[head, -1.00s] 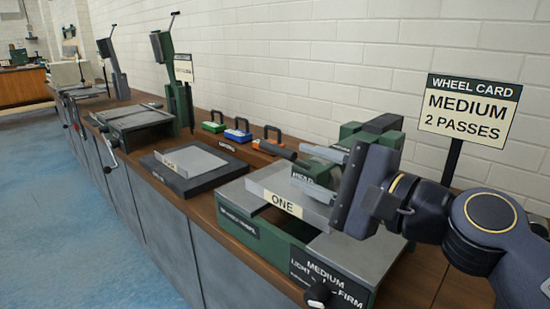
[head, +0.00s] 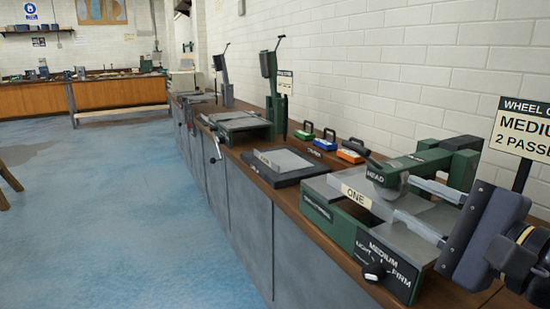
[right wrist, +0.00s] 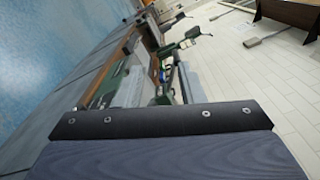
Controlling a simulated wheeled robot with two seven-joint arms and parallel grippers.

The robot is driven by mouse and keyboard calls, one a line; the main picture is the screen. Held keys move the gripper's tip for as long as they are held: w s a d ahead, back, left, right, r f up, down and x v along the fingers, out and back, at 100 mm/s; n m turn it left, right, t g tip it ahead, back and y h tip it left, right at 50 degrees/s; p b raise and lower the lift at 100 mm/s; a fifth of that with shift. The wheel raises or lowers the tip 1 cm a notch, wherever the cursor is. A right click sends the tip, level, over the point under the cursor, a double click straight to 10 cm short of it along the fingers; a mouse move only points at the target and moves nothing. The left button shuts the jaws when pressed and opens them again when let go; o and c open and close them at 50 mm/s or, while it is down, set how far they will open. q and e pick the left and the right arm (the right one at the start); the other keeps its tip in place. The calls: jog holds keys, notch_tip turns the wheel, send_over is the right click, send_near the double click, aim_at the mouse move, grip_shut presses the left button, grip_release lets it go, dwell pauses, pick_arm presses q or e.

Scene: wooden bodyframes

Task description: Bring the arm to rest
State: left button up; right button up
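My right arm comes in from the right edge in the head view, and its gripper (head: 404,198) has its two pale fingers apart with nothing seen between them. It is over the right end of the green machine marked MEDIUM LIGHT FIRM (head: 375,250), near its dark green head (head: 428,160). I cannot tell whether the fingers touch the machine. In the right wrist view the dark gripper body fills the bottom and the bench shows beyond. My left gripper is not in view.
The wooden bench (head: 262,172) along the wall carries a grey plate on a black base (head: 285,163), small coloured blocks and lever machines. A WHEEL CARD sign (head: 522,130) stands beside my right arm.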

jog(key=s+f+n+g+h, duration=0.1)
jog(key=s+f+n+g, duration=0.3)
jog(key=f, duration=0.6)
jog(key=s+d+f+n+g+h, duration=0.15)
jog(key=s+f+n+g, duration=0.35)
jog(key=f, duration=0.6)
jog(key=s+f+n+g+h, duration=0.1)
jog(key=s+f+n+h, duration=0.15)
jog(key=f+n, duration=0.55)
pick_arm(q)
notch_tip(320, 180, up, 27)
jog(key=p, duration=2.6)
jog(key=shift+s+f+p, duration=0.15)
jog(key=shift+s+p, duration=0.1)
jog(key=shift+p, duration=0.1)
pick_arm(e)
notch_tip(320, 180, up, 24)
jog(key=s+m, duration=0.1)
jog(key=shift+m+y, duration=0.3)
jog(key=shift+m, duration=0.1)
